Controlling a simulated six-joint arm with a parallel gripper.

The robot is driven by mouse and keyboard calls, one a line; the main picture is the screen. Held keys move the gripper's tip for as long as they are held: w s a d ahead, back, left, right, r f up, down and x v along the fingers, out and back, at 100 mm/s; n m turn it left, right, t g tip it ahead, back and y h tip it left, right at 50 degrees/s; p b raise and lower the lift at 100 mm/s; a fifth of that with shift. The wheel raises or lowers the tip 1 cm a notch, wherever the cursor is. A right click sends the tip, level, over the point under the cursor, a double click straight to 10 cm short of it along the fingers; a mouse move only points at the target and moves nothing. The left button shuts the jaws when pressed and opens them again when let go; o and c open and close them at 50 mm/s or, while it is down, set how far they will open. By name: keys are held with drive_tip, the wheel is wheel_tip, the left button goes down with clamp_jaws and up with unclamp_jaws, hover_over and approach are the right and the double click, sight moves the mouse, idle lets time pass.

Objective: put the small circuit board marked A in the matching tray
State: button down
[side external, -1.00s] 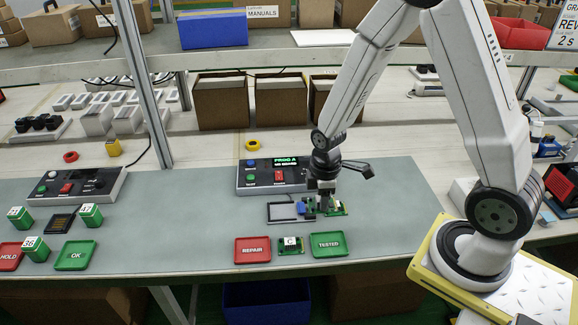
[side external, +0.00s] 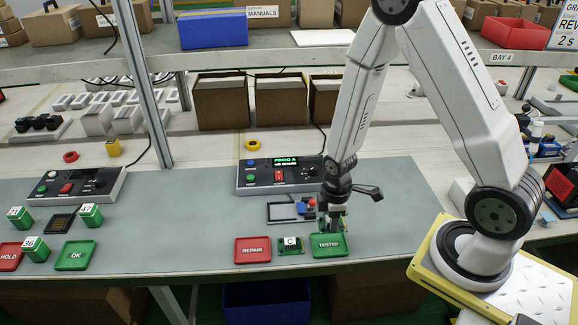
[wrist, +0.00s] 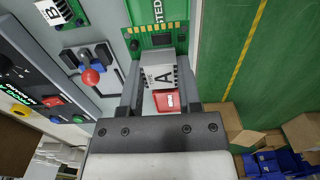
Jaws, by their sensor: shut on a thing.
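My gripper (wrist: 161,72) is shut on the green circuit board (wrist: 158,40), which has a white block lettered A. In the side view my gripper (side external: 330,226) points down over the back part of the green TESTED tray (side external: 328,250). The tray also shows at the top of the wrist view (wrist: 145,12), behind the board. The board seems above the tray; the exact gap cannot be told. A red REPAIR tray (side external: 252,257) lies to the left. The held board is mostly hidden in the side view.
A board lettered C (side external: 291,250) lies between the trays. Behind are a dark frame fixture (side external: 279,212) with a red knob (wrist: 91,77) and a control console (side external: 262,182). A board lettered B (wrist: 60,22) lies beside the fixture. An OK tray (side external: 75,264) is far left.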

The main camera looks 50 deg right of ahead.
hover_over(328, 245)
drive_tip(key=shift+f, duration=2.1)
drive_tip(key=shift+f, duration=0.1)
drive_tip(key=shift+f, duration=1.7)
drive_tip(key=shift+f, duration=0.15)
drive_tip(key=c, duration=0.6)
unclamp_jaws()
drive_tip(key=shift+r, duration=6.15)
